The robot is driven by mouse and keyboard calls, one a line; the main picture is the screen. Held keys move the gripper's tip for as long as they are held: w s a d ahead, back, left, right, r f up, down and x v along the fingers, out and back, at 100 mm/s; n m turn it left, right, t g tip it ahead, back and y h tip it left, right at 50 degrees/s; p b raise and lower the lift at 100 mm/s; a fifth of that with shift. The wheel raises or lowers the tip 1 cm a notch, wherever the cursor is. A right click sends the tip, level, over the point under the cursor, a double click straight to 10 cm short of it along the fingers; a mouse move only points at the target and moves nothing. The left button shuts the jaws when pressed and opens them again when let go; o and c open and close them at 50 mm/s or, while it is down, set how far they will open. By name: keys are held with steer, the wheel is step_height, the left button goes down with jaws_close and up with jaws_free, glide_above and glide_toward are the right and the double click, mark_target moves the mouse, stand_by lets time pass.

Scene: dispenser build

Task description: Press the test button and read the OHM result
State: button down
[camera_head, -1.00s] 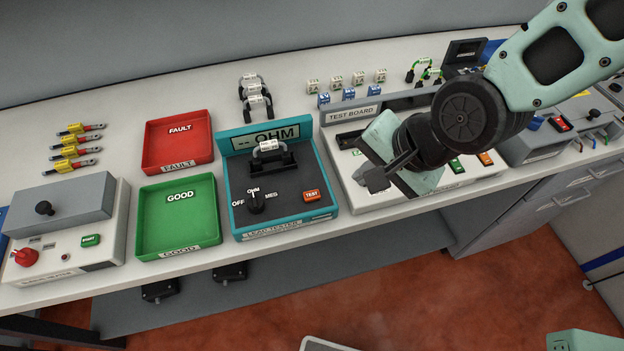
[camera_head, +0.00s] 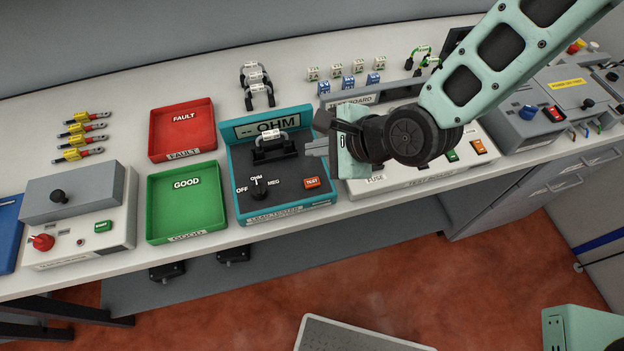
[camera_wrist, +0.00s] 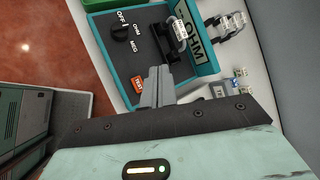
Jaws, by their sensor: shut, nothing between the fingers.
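The teal lead tester (camera_head: 282,208) stands on the bench, its display (camera_head: 262,128) reading "-- OHM". Its selector knob (camera_head: 258,190) points at OHM in the head view. A lead with a white label (camera_head: 272,138) sits in the black holder on the tester. My gripper (camera_head: 310,148) is shut and empty, over the tester's right edge. In the wrist view its fingertips (camera_wrist: 155,75) appear close beside the TEST button; I cannot tell if they touch it.
A green GOOD tray (camera_head: 187,235) and a red FAULT tray (camera_head: 182,156) stand left of the tester. The test board (camera_head: 408,188) lies to the right, partly under my arm. More labelled leads (camera_head: 256,85) stand behind the tester.

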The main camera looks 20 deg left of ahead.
mark_target(317, 184)
steer(key=shift+f+b, duration=3.15)
steer(key=shift+f, duration=1.05)
steer(key=shift+f+b, duration=0.3)
steer(key=shift+f, duration=0.1)
steer(key=shift+f, duration=0.4)
steer(key=shift+r, duration=0.1)
steer(key=shift+r+p, duration=0.45)
steer(key=shift+r, duration=0.3)
step_height(317, 184, up, 5)
steer(key=p, duration=0.4)
